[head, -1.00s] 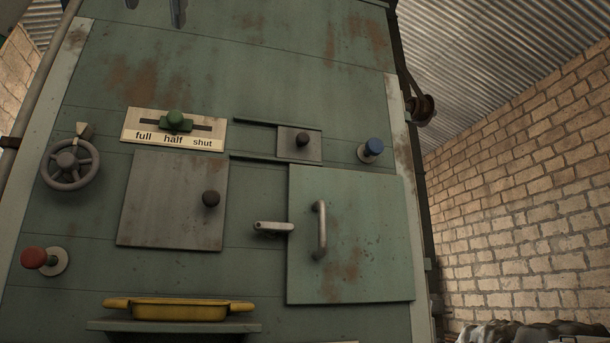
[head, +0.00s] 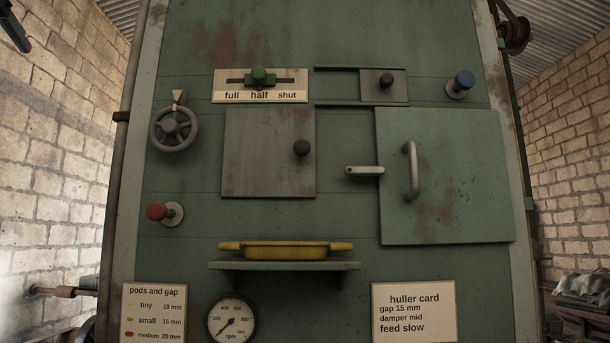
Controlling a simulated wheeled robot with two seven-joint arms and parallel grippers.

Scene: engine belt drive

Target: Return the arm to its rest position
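A dark piece at the top left edge of the head view looks like the end of my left gripper (head: 14,27). It is cut off by the frame, so its opening does not show. It is well to the left of the green machine front (head: 345,215) and looks apart from it. My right gripper is not in view.
A wooden-handled rod (head: 63,292) juts out at left.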

